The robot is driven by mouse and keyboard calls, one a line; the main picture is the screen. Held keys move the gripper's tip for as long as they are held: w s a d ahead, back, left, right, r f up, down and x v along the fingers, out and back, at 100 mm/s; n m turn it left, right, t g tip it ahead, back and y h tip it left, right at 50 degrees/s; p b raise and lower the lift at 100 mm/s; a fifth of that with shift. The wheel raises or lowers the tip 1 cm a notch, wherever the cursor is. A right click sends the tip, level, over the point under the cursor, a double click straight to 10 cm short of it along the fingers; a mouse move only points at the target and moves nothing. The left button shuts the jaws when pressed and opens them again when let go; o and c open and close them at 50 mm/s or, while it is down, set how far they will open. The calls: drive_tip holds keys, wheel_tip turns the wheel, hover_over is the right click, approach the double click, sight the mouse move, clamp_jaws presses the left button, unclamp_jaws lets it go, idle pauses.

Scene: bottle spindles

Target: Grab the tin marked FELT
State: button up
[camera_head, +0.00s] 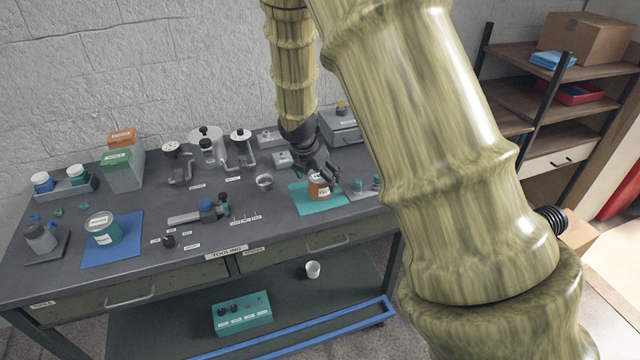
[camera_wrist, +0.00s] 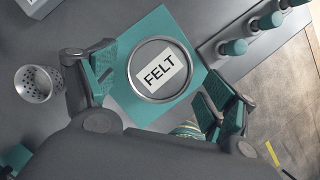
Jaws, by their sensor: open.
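The tin marked FELT (camera_wrist: 159,69) shows from above in the wrist view, its label readable on the round top inside a metal rim. In the head view the tin (camera_head: 318,188) is orange-brown and stands on a teal mat (camera_head: 309,206) on the workbench. My gripper (camera_wrist: 160,97) is open. One finger is left of the tin and the other is to its lower right, both apart from the rim in the picture. In the head view my gripper (camera_head: 320,172) is close over the tin and hides part of it.
A holder with teal-topped pegs (camera_wrist: 233,47) stands right of the mat. A perforated metal cup (camera_wrist: 38,84) stands to the left. Another tin (camera_head: 103,229) stands on a blue mat (camera_head: 125,248) at the bench's left. Grey tooling (camera_head: 206,145) stands along the back.

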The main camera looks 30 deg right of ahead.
drive_tip(key=shift+a+p+x, duration=0.2)
drive_tip(key=shift+p+x, duration=0.25)
drive_tip(key=shift+x, duration=1.8)
drive_tip(key=c, duration=1.3)
